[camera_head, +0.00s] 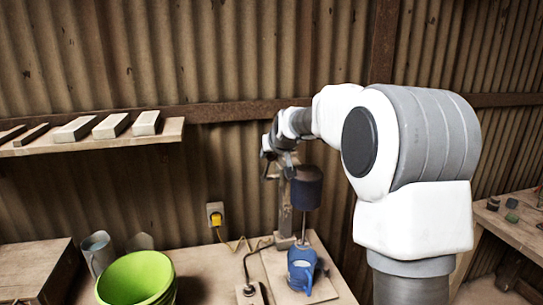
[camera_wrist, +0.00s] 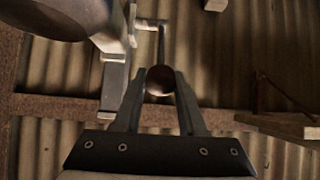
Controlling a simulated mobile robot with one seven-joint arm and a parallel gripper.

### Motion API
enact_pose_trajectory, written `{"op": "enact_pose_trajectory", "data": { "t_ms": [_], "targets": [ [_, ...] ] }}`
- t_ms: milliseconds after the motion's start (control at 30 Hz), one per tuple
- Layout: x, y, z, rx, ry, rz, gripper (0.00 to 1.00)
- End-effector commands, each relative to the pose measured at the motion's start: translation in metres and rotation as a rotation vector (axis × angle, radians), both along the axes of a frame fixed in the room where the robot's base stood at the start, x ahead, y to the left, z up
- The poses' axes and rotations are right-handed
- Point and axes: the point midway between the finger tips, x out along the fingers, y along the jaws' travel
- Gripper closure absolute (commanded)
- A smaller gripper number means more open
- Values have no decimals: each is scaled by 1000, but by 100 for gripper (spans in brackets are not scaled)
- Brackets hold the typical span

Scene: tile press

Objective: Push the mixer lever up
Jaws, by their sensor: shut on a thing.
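The mixer (camera_head: 306,188) stands on the bench in the head view, with a dark round motor head, a grey upright post and a thin shaft reaching down to a blue jug (camera_head: 301,268). In the wrist view the dark motor head (camera_wrist: 50,15) fills the top left, beside the grey post (camera_wrist: 114,78). The mixer lever (camera_wrist: 161,45) is a thin rod joined to the post by a short crossbar, with a round brown knob (camera_wrist: 160,80) at its end. My gripper (camera_wrist: 162,82) is shut on the knob, one finger on each side. In the head view the lever is mostly hidden.
A wall shelf (camera_head: 90,143) with several pale blocks is at left. A green bucket (camera_head: 137,279) and a grey metal jug (camera_head: 98,252) stand on the bench. A yellow plug (camera_head: 216,219) with a cord is on the wall. A side table (camera_head: 510,228) is at right.

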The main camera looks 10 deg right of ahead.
Motion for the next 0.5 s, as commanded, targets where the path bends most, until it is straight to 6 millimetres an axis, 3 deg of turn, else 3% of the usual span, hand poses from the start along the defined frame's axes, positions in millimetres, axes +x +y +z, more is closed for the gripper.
{"op": "enact_pose_trajectory", "data": {
  "t_ms": [267, 300, 333, 500],
  "targets": [
    [1, 0, 2, 0, -8, 0, 100],
    [1, 0, 2, 0, -8, 0, 53],
    [1, 0, 2, 0, -7, 0, 48],
    [1, 0, 1, 0, -4, 0, 48]
  ]
}}
